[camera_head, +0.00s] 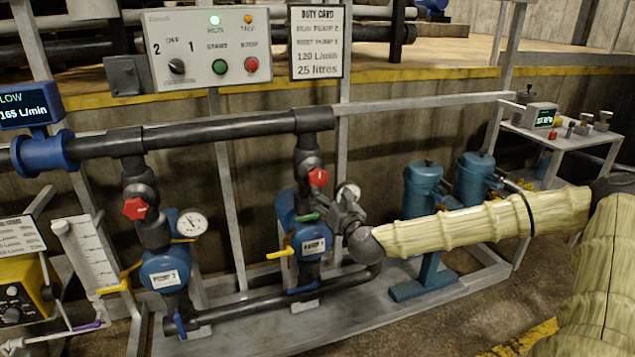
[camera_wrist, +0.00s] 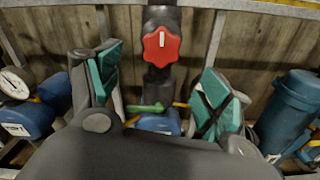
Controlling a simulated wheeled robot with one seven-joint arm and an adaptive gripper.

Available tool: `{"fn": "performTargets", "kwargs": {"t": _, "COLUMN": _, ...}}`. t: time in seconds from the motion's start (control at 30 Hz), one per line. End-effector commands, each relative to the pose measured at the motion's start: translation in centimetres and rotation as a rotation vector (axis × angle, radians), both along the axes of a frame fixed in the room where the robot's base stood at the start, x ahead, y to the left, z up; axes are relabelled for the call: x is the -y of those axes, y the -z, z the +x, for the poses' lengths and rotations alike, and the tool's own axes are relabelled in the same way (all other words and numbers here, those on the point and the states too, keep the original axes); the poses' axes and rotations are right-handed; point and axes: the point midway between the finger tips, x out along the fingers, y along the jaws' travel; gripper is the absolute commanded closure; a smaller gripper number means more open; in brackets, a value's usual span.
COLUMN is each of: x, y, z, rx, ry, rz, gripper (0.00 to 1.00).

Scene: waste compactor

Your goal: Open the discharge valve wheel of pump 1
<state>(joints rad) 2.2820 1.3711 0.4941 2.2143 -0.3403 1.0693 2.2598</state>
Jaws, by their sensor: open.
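The red valve wheel (camera_head: 318,177) sits on the dark riser above the blue pump labelled PUMP 1 (camera_head: 313,245). In the wrist view the red wheel (camera_wrist: 161,46) is upper centre, with a white mark near vertical. My gripper (camera_head: 331,213) is in front of pump 1, just below the wheel. In the wrist view my gripper (camera_wrist: 160,85) is open, with green pads on either side of the riser. The wheel appears beyond the pads, and no contact shows. Part of pump 1 is hidden behind my gripper. A green lever (camera_wrist: 145,108) shows between the fingers.
Pump 2 (camera_head: 166,270) stands left, with its own red wheel (camera_head: 136,208) and a gauge (camera_head: 192,222). A yellow lever (camera_head: 281,254) juts beside pump 1. Blue canisters (camera_head: 424,190) stand right. The control panel (camera_head: 206,47) and flow display (camera_head: 24,105) are above and left.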

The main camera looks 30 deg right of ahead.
Motion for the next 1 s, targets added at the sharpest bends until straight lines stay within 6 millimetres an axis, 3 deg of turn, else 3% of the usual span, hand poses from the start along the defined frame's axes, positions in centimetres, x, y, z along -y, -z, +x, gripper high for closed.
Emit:
{"fn": "performTargets", "kwargs": {"t": 0.17, "x": 0.4, "y": -0.2, "z": 1.0, "rx": 0.005, "ry": 0.003, "rz": 0.005, "gripper": 0.22}}
{"fn": "performTargets", "kwargs": {"t": 0.8, "x": 2.1, "y": -0.1, "z": 8.6, "rx": 0.002, "ry": 0.001, "rz": 0.003, "gripper": 0.22}}
{"fn": "performTargets", "kwargs": {"t": 1.0, "x": 2.5, "y": -0.1, "z": 10.0, "rx": 0.003, "ry": 0.001, "rz": 0.003, "gripper": 0.22}}
